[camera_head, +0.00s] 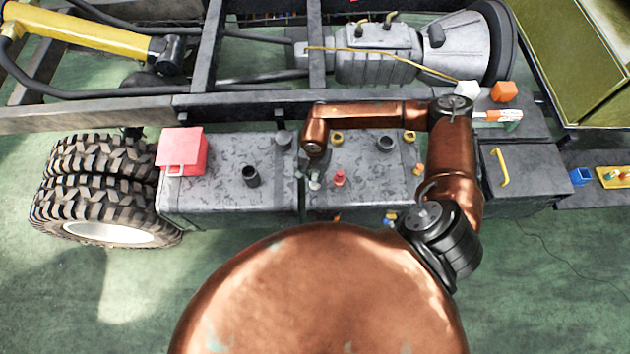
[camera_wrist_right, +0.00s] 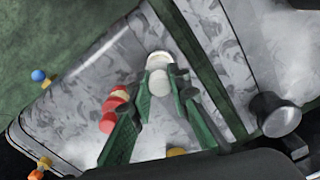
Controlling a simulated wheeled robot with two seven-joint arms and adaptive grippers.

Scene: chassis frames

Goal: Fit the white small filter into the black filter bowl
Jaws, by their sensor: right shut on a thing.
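My right gripper (camera_head: 315,180) reaches over the left end of the right grey tank and points down. In the right wrist view its green-padded fingers (camera_wrist_right: 166,92) are shut on the white small filter (camera_wrist_right: 158,82), a pale rounded piece between the fingertips. A cream round shape shows just beyond the filter, and I cannot tell whether it is part of it. The black filter bowl (camera_head: 251,177) appears as an upright, open-topped dark cup on the left grey tank, left of the gripper and apart from it. My left gripper is not in view.
A red fitting (camera_head: 340,178) stands close right of the gripper on the right tank (camera_head: 365,170). Yellow rings (camera_head: 337,138) and a dark cap (camera_head: 284,140) are nearby. A red box (camera_head: 181,150) sits on the left tank's far left (camera_head: 215,190). The frame rail runs behind.

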